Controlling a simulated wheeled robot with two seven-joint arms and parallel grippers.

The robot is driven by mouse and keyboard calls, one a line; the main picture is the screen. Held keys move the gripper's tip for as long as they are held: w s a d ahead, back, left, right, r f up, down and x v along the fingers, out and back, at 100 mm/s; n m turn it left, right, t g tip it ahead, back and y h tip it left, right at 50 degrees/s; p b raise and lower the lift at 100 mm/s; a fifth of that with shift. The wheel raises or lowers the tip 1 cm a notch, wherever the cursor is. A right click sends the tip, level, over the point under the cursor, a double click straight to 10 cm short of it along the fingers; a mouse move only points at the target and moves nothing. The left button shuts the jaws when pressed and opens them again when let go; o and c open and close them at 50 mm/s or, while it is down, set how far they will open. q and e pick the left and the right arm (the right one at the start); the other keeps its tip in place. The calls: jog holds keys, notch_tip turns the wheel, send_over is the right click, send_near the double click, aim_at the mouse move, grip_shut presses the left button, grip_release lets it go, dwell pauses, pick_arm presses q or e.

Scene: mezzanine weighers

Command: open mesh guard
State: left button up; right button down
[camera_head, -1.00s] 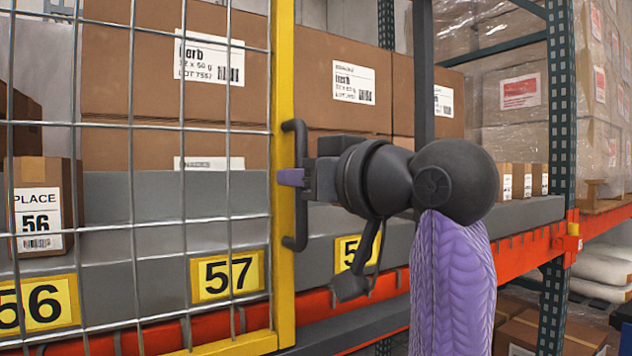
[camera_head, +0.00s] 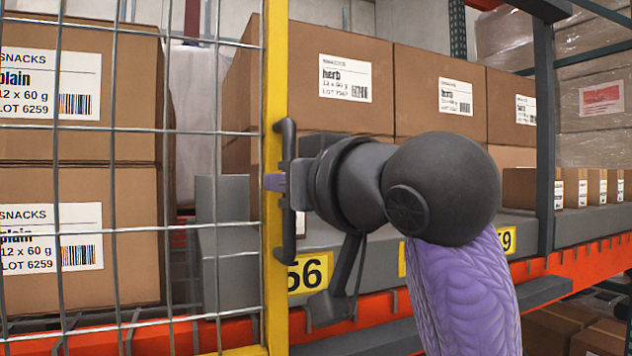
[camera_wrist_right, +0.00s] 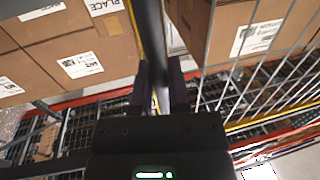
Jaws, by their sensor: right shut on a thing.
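The mesh guard (camera_head: 274,85), a wire grid in a yellow frame, fills the left of the head view. Its dark upright bar handle (camera_head: 288,235) is on the yellow edge post. My right gripper (camera_head: 276,182) is shut on the handle around its middle, coming in from the right; its purple fingertips show at the post. In the right wrist view the two fingers (camera_wrist_right: 160,88) sit on either side of the dark handle bar (camera_wrist_right: 152,35), with the mesh (camera_wrist_right: 270,85) to the right. My left gripper is in neither view.
Behind the mesh stand cartons labelled plain (camera_head: 80,100). Cartons labelled herb (camera_head: 345,85) stand on the shelf right of the guard, above yellow plate 56 (camera_head: 308,273). A dark post (camera_head: 545,120) and orange beam (camera_head: 560,265) are at the right.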

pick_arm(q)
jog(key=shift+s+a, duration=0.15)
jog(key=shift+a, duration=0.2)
pick_arm(e)
jog(key=shift+s+a+r, duration=0.1)
jog(key=shift+s+a, duration=0.2)
jog(key=shift+a, duration=0.5)
jog(key=shift+s+a, duration=0.3)
jog(key=shift+a, duration=0.5)
jog(key=c, duration=0.6)
grip_release()
jog(key=shift+c, duration=0.2)
pick_arm(q)
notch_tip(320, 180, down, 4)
jog(key=b, duration=0.4)
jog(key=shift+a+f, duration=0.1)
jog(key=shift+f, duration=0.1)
pick_arm(e)
send_near(238, 180)
jog(key=v, duration=0.4)
jog(key=shift+s+d, duration=0.25)
jog(key=shift+s, duration=0.05)
